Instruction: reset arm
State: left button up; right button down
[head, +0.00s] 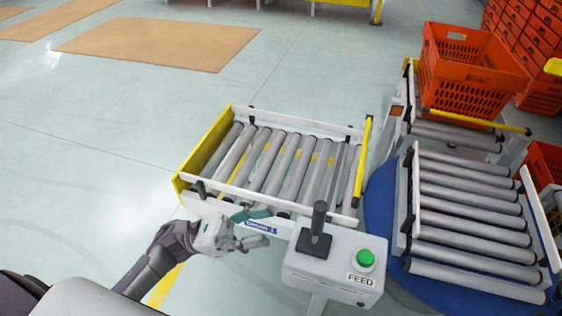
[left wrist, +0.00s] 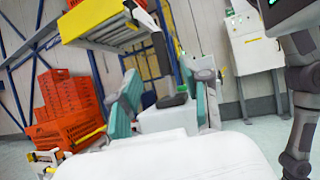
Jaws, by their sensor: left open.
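My left gripper (head: 256,229) is open and empty in the head view. It hangs in front of the near rail of a short roller conveyor (head: 290,207), left of the control box. In the left wrist view its two teal fingers (left wrist: 165,100) stand apart with nothing between them. My left arm comes in from the lower left. My right gripper is not in view.
A white control box (head: 322,266) with a black lever (head: 317,225) and a green FEED button (head: 365,259) stands close to the right. A roller turntable (head: 470,215) and an orange tote (head: 468,72) on rollers lie further right. Open floor (head: 80,170) is at left.

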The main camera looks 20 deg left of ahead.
pick_arm(q)
jog(key=w+a+f+n+t+y+p, duration=0.1)
jog(key=w+a+f+n+t+y, duration=0.2)
jog(key=w+f+n+t+y, duration=0.55)
jog(key=w+a+f+n+t+y+p, duration=0.1)
jog(key=a+f+n+t+y, duration=0.4)
jog(key=n, duration=0.8)
notch_tip(320, 180, down, 19)
jog(key=s+a+n+g+y+p, duration=0.2)
jog(key=s+n+g+y, duration=0.3)
jog(key=n, duration=0.7)
jog(key=s+a+f+n+g+y, duration=0.1)
jog(key=s+f+n+g+y, duration=0.1)
jog(key=s+f+n, duration=0.4)
jog(key=s+f+n+g+y, duration=0.2)
jog(key=s+f+g, duration=0.15)
jog(key=f, duration=0.45)
jog(key=s+d+f+n+g+p, duration=0.1)
jog(key=s+f+n+g, duration=0.2)
jog(key=s, duration=0.7)
jog(key=s+d+f+n+g+y+p, duration=0.1)
jog(key=s+f+n+g, duration=0.2)
jog(key=s, duration=0.8)
notch_tip(320, 180, down, 2)
jog(key=shift+s+f+n+g, duration=0.25)
jog(key=shift+s+n+g, duration=0.05)
jog(key=shift+n, duration=0.65)
